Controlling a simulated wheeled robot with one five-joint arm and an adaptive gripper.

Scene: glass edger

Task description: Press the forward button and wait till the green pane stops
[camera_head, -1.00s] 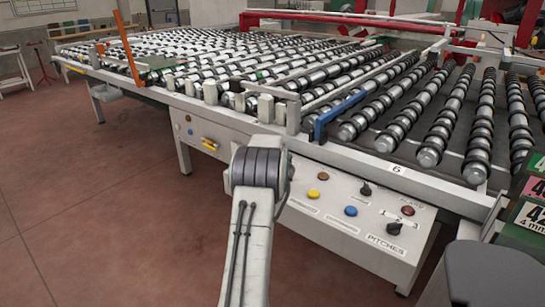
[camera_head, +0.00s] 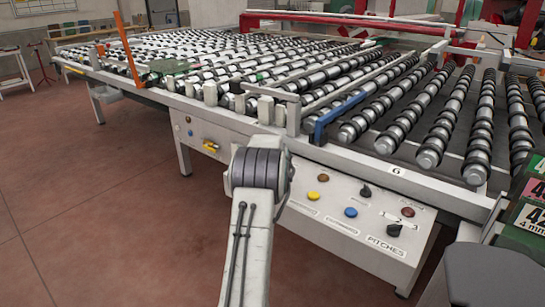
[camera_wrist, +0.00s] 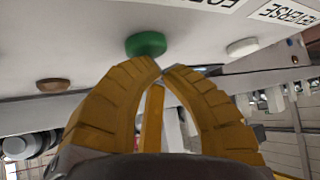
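A green button (camera_wrist: 147,43) sits on the panel in the wrist view, just beyond my fingertips. A label (camera_wrist: 215,3) near it is cut off by the top edge, with letters like "FO" showing. A white button (camera_wrist: 242,47) is to its right, near a label (camera_wrist: 285,12) reading REVERSE. My gripper (camera_wrist: 160,70) has yellow ridged fingers with tips together and nothing between them. The tips are close under the green button; I cannot tell if they touch it. In the head view my arm hides this part of the panel.
A brown button (camera_wrist: 53,85) is left of the green one in the wrist view. The head view shows a control panel (camera_head: 370,243) with a yellow button (camera_head: 313,195), a blue button (camera_head: 351,212) and black knobs. Open floor (camera_head: 90,215) lies at left.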

